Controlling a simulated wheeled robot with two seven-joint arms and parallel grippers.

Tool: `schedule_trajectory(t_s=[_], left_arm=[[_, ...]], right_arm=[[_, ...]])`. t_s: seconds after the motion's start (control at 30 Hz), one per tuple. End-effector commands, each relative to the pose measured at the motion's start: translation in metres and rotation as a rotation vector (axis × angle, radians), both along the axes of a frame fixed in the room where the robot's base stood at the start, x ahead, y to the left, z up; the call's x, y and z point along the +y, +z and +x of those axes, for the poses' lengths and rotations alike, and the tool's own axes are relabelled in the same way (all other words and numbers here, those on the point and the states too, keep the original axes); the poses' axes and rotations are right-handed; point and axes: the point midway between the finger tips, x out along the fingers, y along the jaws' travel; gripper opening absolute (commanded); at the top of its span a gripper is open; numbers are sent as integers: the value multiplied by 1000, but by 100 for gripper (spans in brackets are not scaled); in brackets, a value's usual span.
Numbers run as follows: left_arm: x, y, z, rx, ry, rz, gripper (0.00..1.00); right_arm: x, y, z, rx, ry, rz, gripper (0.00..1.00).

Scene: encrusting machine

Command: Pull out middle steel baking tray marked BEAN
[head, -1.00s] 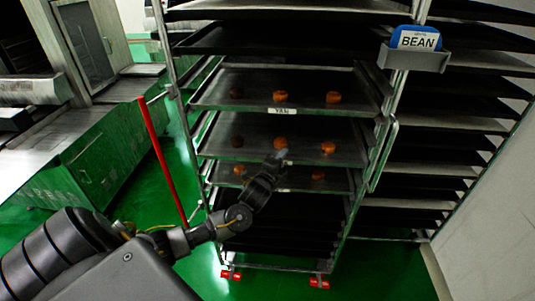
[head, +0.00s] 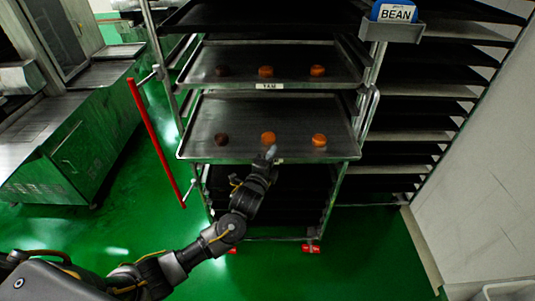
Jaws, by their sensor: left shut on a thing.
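The middle steel tray (head: 230,115) juts forward out of the rack, with one dark bun (head: 221,139) and two orange buns (head: 268,138) on it. My left gripper (head: 269,156) is shut on the middle of its front rim. No label shows on that rim, where the gripper covers part of it. Above it, a tray with a YAM label (head: 270,87) sits in the rack with similar buns. A blue BEAN sign (head: 396,11) stands in a grey holder at the rack's upper right. My right gripper is out of view.
The rack (head: 335,210) stands on red-braked casters (head: 311,248). A red bar (head: 155,140) slants at its left. A steel machine (head: 70,140) is at the left, a second rack (head: 420,130) at the right. The green floor in front is clear.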

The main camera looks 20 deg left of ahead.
Motion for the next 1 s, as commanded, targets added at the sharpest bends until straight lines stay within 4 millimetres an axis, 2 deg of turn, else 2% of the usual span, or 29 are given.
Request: schedule_trajectory(t_s=[0.1, 0.13, 0.3, 0.57, 0.67, 0.77, 1.0], left_arm=[[-1, 0, 0, -1, -3, 0, 0], [0, 0, 0, -1, -3, 0, 24], [1, 0, -1, -1, 0, 0, 45], [2, 0, -1, -1, 1, 0, 45], [2, -2, -7, 0, 1, 0, 45], [3, -3, -21, -1, 0, -1, 45], [7, -4, -70, 1, 0, -2, 45]], right_arm=[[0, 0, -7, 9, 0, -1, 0], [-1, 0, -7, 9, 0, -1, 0], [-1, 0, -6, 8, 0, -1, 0], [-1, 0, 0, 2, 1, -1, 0], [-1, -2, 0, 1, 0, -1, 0], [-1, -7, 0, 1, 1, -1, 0], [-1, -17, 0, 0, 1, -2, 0]])
